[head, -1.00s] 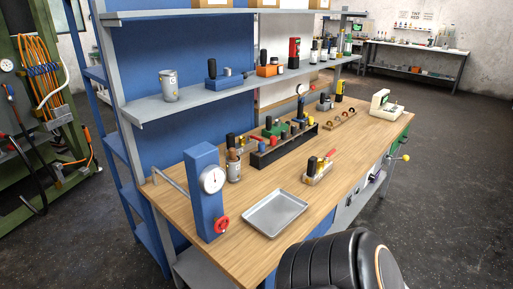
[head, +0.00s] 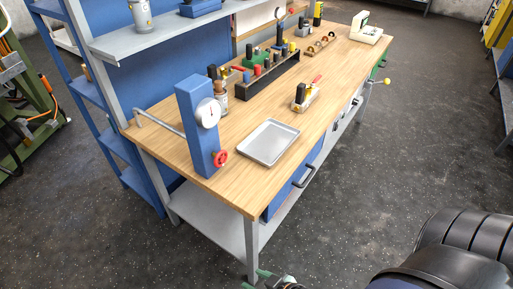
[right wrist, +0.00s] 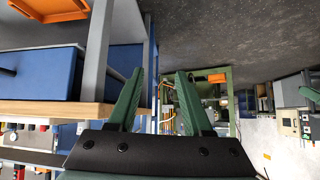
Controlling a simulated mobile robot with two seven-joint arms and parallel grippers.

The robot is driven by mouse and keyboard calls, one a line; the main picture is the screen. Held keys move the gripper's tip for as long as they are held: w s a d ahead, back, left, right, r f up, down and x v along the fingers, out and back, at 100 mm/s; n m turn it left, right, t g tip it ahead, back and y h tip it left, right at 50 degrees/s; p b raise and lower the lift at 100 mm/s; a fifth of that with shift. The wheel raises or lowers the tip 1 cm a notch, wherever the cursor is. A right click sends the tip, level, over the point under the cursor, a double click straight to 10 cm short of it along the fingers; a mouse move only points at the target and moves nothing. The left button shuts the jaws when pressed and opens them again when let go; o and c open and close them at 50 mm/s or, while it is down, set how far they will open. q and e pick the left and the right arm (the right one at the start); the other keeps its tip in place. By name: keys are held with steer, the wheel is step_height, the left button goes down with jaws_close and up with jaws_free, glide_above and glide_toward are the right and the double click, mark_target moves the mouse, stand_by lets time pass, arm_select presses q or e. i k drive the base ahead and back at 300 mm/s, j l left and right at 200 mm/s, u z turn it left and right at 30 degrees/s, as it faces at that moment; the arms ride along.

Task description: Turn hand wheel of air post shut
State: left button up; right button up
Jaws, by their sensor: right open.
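The air post (head: 196,140) is a blue upright column on the near left corner of the wooden bench. A round white gauge (head: 208,113) is on its upper part. The red hand wheel (head: 221,158) is low on the post, facing the bench front. My right gripper (head: 257,279) shows only in part at the bottom edge of the head view, below and in front of the bench and well apart from the wheel. In the right wrist view its two green fingers (right wrist: 160,88) are spread with nothing between them. My left gripper is out of view.
A metal tray (head: 268,142) lies right of the post. A rack with several tools (head: 268,78) and a small fixture with a red lever (head: 305,96) stand farther back. The bench's front corner and leg (head: 252,235) are near my right gripper. Floor in front is clear.

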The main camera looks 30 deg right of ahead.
mark_target(219, 157)
steer(key=i+j+z, duration=0.1)
steer(key=z, duration=0.3)
steer(key=i+j+z, duration=0.1)
steer(key=z, duration=0.3)
steer(key=j+z, duration=0.4)
steer(key=i+l, duration=0.05)
steer(key=l, duration=0.05)
